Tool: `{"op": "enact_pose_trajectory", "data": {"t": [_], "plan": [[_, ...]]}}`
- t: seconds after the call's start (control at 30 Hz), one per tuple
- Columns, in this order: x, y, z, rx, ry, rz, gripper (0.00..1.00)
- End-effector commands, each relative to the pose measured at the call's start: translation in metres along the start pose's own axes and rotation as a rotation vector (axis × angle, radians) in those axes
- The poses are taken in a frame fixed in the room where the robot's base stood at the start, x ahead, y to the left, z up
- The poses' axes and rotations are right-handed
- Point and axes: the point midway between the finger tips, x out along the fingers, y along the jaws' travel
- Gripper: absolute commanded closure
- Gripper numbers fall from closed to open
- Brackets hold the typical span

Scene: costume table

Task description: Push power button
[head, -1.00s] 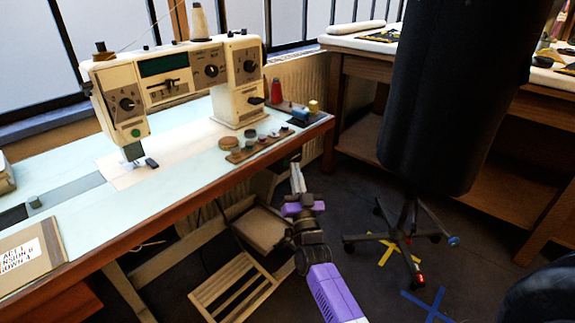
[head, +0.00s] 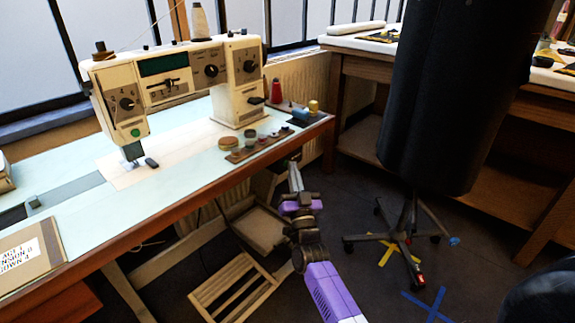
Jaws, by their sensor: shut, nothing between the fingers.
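A cream sewing machine (head: 175,72) stands on the pale green table (head: 150,200) at the left. A round green button (head: 135,133) sits low on the front of its left end, below a dark dial (head: 127,104). I take the green button to be the power button, though no label is readable. My gripper (head: 294,165) is shut and empty, pointing up beside the table's right front edge. It is well to the right of the green button and apart from the machine.
A wooden rack (head: 248,146) with several spools and small items lies near the table's right end. A thick black dress form (head: 435,95) on a wheeled stand is at the right. A cardboard folder (head: 30,250) lies front left. The table middle is clear.

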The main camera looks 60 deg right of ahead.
Motion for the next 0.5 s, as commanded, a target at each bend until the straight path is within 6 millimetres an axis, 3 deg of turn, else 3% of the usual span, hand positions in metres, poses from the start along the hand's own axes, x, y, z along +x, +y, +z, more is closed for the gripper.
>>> {"op": "enact_pose_trajectory", "data": {"t": [0.5], "plan": [[-0.01,0.007,-0.007,-0.001,0.0,0.0,1.0]]}}
